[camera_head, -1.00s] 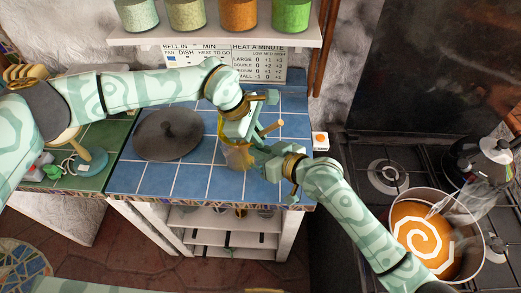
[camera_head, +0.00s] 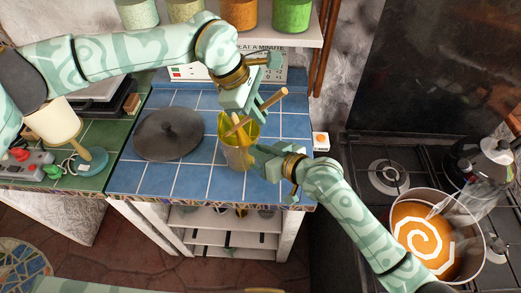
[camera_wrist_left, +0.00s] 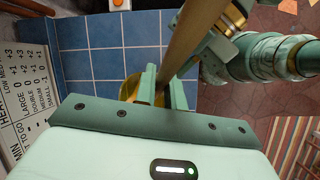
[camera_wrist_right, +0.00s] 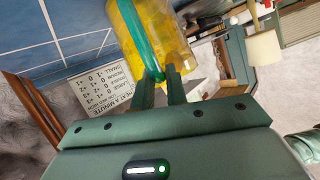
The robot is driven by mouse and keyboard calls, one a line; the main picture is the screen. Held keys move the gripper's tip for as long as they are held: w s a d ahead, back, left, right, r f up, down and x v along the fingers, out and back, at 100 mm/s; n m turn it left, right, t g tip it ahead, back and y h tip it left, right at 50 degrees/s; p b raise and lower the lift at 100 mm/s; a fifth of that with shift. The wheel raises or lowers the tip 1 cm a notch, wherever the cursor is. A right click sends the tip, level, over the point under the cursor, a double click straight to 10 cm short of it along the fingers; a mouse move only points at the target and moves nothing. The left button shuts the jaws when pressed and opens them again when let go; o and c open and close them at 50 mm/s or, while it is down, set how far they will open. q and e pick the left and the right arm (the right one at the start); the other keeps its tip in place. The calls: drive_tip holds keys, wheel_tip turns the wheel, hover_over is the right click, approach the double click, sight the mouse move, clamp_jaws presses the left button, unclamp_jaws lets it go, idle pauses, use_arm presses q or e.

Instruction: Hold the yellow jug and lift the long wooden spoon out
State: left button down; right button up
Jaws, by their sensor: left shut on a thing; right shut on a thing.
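The yellow jug (camera_head: 238,158) stands on the blue-tiled counter. My right gripper (camera_head: 257,154) is shut on its near right side. In the right wrist view the jug (camera_wrist_right: 165,35) is yellow, and a green strip, perhaps its handle, runs down to my fingertips (camera_wrist_right: 160,82). The long wooden spoon (camera_head: 272,101) slants up to the right above the jug. My left gripper (camera_head: 250,112) is shut on it above the jug's rim. In the left wrist view the spoon (camera_wrist_left: 187,35) passes between my fingers (camera_wrist_left: 163,85). The spoon's lower end looks to be at the jug's mouth; I cannot tell how deep.
A dark round lid (camera_head: 168,135) lies left of the jug on the blue tiles (camera_head: 200,180). A shelf with jars (camera_head: 238,14) hangs above the back. A pot of orange soup (camera_head: 425,238) is on the stove at right. A lamp (camera_head: 60,125) stands at left.

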use_arm(q)
drive_tip(key=shift+r, duration=4.1)
use_arm(e)
drive_tip(key=o, duration=0.9)
drive_tip(key=shift+c, duration=0.2)
drive_tip(key=v, duration=1.2)
